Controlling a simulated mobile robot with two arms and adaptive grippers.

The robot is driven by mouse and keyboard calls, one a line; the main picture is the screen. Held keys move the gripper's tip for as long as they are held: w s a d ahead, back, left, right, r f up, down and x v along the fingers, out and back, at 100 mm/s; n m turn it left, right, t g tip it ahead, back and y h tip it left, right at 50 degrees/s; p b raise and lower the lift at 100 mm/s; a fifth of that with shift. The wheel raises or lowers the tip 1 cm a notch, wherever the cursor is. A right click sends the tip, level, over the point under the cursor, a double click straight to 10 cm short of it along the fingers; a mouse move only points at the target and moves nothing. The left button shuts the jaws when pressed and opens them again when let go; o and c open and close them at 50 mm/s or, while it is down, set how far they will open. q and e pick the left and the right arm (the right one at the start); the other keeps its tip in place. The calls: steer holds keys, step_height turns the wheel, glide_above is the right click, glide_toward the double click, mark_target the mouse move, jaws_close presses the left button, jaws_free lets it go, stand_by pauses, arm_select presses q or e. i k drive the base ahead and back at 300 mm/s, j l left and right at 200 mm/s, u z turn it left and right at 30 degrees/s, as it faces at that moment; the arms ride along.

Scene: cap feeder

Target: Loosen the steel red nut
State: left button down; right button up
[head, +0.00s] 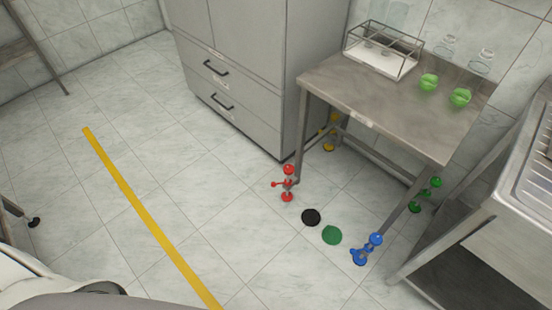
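A red fitting (288,183) with a round top, a small side knob and a round foot sits at the bottom of the table's front-left leg. It looks like the red nut assembly, but the nut itself is too small to make out. Similar fittings stand at the other legs: blue (367,248) at the front right, green (425,195) at the back right and yellow (331,132) at the back left, partly hidden. The steel table (400,105) stands on these legs. Neither of my grippers shows in the head view.
A black disc (311,217) and a green disc (332,235) lie on the floor between the red and blue fittings. A grey cabinet (235,75) stands left of the table. A steel stand (490,215) is at the right. The floor around the yellow line (140,207) is clear.

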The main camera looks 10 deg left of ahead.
mark_target(274, 184)
steer(key=i+j+z, duration=0.2)
steer(key=i+j, duration=0.25)
steer(key=i+j+z, duration=0.15)
steer(key=i+j, duration=0.3)
steer(key=j, duration=0.25)
